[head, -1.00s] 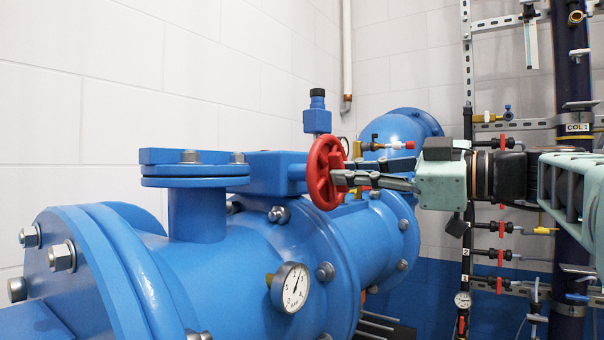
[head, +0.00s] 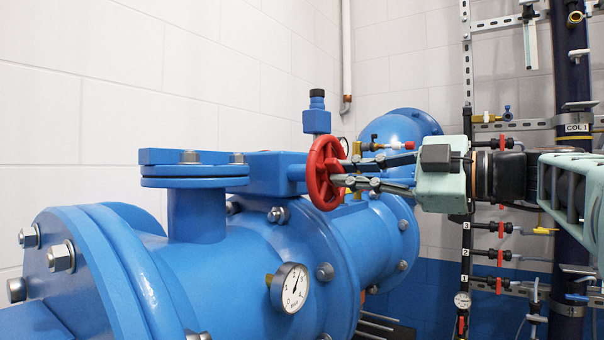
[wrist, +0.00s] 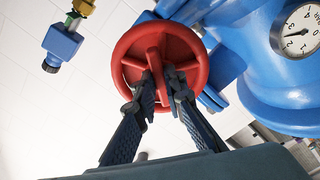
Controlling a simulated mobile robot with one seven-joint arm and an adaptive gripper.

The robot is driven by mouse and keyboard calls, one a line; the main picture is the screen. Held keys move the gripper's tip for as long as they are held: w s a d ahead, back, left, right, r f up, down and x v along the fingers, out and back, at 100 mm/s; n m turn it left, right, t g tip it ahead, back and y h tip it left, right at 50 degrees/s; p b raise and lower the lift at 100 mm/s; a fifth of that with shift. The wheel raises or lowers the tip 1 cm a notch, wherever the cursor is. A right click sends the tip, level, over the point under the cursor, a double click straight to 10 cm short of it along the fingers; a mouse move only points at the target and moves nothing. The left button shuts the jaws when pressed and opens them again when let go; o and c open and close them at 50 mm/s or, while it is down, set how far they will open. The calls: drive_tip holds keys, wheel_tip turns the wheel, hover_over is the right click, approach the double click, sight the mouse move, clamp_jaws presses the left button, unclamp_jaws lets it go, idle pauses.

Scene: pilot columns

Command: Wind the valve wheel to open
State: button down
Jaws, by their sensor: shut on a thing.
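The red valve wheel (head: 318,172) sits on the end of a blue housing on the large blue pipe body. In the wrist view the wheel (wrist: 124,62) faces me, with its spokes and hub in the middle. My gripper (head: 345,171) reaches in from the right. Its two dark fingers, seen in the wrist view (wrist: 161,82), overlap the lower part of the wheel, one on each side of a red spoke, and are shut on it. The fingertips hide part of the spoke and hub.
A pressure gauge (head: 290,288) is on the blue pipe body (head: 250,265). A dark column (head: 572,120) and several small red-handled valves are at the right. A white wall is behind.

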drive_tip(key=n, duration=0.4)
drive_tip(key=c, duration=1.9)
unclamp_jaws()
drive_tip(key=v, duration=0.8)
drive_tip(key=shift+o, duration=0.3)
